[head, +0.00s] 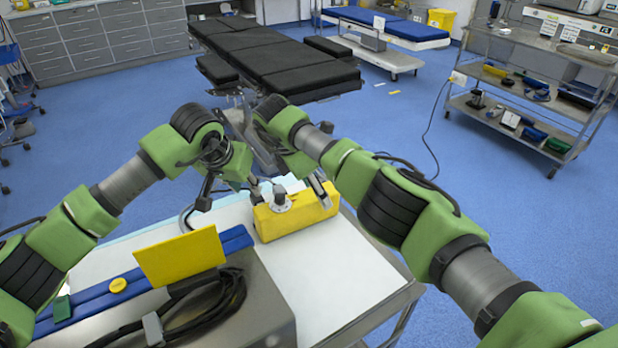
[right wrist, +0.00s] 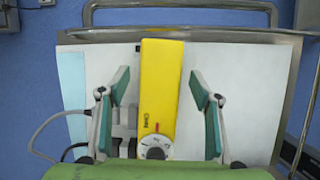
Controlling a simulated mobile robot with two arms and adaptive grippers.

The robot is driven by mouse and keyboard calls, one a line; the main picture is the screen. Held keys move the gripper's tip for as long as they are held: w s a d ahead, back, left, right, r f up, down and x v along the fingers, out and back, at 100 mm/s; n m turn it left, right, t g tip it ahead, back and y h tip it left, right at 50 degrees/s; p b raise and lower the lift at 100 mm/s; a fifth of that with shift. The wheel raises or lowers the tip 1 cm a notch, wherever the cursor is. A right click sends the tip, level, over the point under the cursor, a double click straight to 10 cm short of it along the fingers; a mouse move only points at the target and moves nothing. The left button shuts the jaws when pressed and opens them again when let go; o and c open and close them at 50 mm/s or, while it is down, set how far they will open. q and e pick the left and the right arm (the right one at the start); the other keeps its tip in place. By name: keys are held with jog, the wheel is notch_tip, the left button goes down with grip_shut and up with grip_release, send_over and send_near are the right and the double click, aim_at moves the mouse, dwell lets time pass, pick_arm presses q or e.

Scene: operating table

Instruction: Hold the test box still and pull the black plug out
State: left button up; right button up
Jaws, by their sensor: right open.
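The test box is a long yellow block (head: 310,216) lying on the white table top, with a round grey dial (head: 282,199) on it. The right wrist view shows the box (right wrist: 162,75) upright in the picture, its dial near the bottom. My right gripper (right wrist: 160,82) is open, with one finger on each side of the box and gaps between. My left gripper (head: 230,193) hangs beside the left end of the box, its fingers apart.
In front stand a yellow panel (head: 180,257), a blue rail (head: 95,303) and a metal casing with a coiled black cable (head: 210,308). The white table top (head: 325,275) is clear on the near right. A black operating table (head: 280,58) stands behind.

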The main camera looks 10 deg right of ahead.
jog(key=shift+x, duration=3.2)
